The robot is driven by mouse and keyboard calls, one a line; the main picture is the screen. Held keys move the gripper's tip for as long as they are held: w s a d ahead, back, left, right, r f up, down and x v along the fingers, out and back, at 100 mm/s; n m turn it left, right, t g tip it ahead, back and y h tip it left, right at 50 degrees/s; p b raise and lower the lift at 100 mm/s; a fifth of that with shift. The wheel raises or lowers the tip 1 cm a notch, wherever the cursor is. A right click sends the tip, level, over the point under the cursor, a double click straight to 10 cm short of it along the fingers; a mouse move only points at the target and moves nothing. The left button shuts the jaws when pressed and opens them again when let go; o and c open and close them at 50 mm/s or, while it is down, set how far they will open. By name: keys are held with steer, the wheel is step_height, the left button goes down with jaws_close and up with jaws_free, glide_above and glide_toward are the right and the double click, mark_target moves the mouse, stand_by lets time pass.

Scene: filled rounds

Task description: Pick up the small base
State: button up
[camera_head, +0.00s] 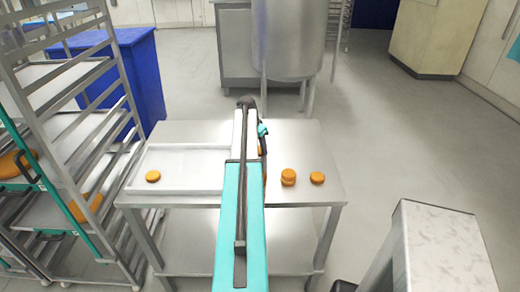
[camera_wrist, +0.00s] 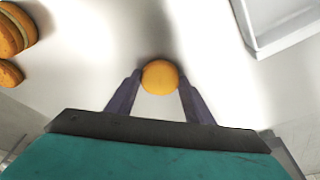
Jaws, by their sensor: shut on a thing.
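The small base is a round orange-brown disc (camera_wrist: 159,76) between the two dark fingers of my gripper (camera_wrist: 158,80) in the wrist view. The fingers are shut on its sides, and it looks low over or on the pale table top; I cannot tell if it touches. In the head view my arm hides most of the gripper and the held base. A stack of orange rounds (camera_head: 288,177) and a single round (camera_head: 317,178) stand to the right of my arm on the steel table (camera_head: 300,145). Orange rounds (camera_wrist: 10,38) also show at the wrist view's left edge.
A shallow pale tray (camera_head: 190,189) lies on the table's left part with one orange round (camera_head: 153,176) in it; its corner shows in the wrist view (camera_wrist: 262,48). A rack (camera_head: 65,110) stands at left, a blue bin (camera_head: 142,80) behind it. A steel vessel (camera_head: 290,40) stands beyond the table.

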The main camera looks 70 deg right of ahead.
steer(key=shift+r, duration=0.1)
step_height(320, 180, up, 10)
steer(key=b, duration=0.3)
stand_by(0.5)
stand_by(0.5)
steer(key=w+a+n+t, duration=0.1)
steer(key=w+a+n, duration=0.5)
steer(key=w+a, duration=1)
steer(key=w+a+n+t, duration=0.2)
steer(key=w+a+n, duration=0.3)
steer(key=w+a, duration=1.15)
steer(key=w+a+n+t+y, duration=0.1)
steer(key=a+n, duration=1)
steer(key=a, duration=3.4)
steer(key=shift+a+n+t+y, duration=0.2)
steer(key=shift+n+t+y, duration=0.15)
steer(key=shift+y, duration=0.65)
